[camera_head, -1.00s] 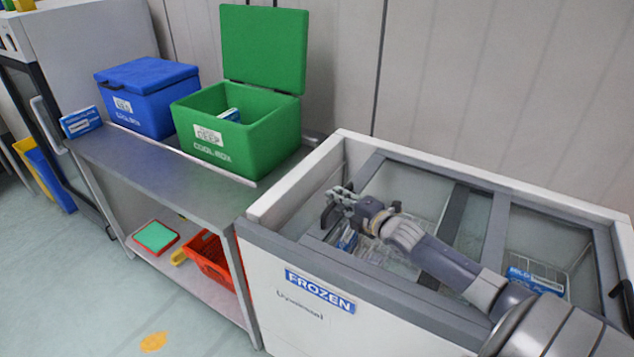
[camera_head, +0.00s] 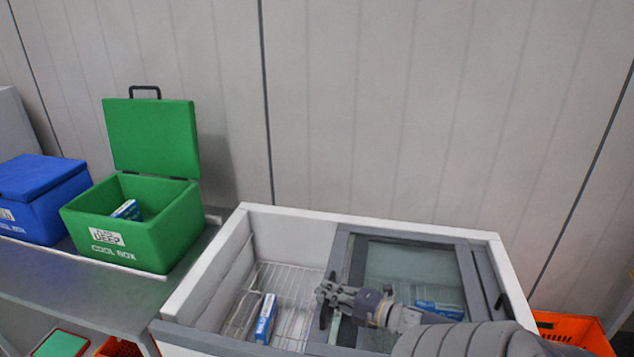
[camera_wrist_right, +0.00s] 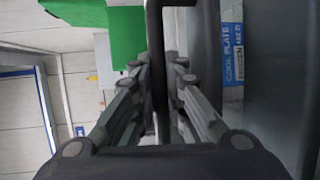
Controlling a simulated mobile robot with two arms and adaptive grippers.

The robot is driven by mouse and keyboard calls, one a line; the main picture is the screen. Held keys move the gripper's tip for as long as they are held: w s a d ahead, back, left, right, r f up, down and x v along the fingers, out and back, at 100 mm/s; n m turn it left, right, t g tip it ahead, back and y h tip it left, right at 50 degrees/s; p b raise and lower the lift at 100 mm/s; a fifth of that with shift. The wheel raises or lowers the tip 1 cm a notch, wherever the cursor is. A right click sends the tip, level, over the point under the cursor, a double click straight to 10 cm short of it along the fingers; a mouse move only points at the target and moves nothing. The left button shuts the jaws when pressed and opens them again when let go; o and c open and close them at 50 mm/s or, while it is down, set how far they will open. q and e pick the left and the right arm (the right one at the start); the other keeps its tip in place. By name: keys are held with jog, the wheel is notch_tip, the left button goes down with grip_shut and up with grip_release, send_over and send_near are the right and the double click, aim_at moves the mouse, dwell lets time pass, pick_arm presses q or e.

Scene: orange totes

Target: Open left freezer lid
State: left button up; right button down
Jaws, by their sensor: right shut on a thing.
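The white chest freezer (camera_head: 380,222) stands in the lower middle of the head view. Its grey-framed left lid (camera_head: 340,262) lies slid to the right over the other lid, so the left half is uncovered. My right gripper (camera_head: 327,300) is at the left edge of this lid. In the right wrist view its fingers (camera_wrist_right: 170,95) are shut around the black lid handle (camera_wrist_right: 157,40). My left gripper is out of view.
A wire basket with a blue and white box (camera_head: 266,318) shows in the uncovered half. Another box (camera_head: 440,309) lies on the right. An open green cool box (camera_head: 150,235) and a closed blue one (camera_head: 45,190) stand on the left bench.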

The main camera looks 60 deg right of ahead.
jog(key=shift+s+d, duration=0.1)
jog(key=shift+s, duration=0.05)
jog(key=c, duration=1.9)
grip_release()
jog(key=s, duration=0.4)
jog(key=s+r, duration=0.1)
jog(key=s, duration=0.3)
jog(key=s+r, duration=0.1)
jog(key=s, duration=0.3)
jog(key=shift+r, duration=0.1)
jog(key=shift+w, duration=0.1)
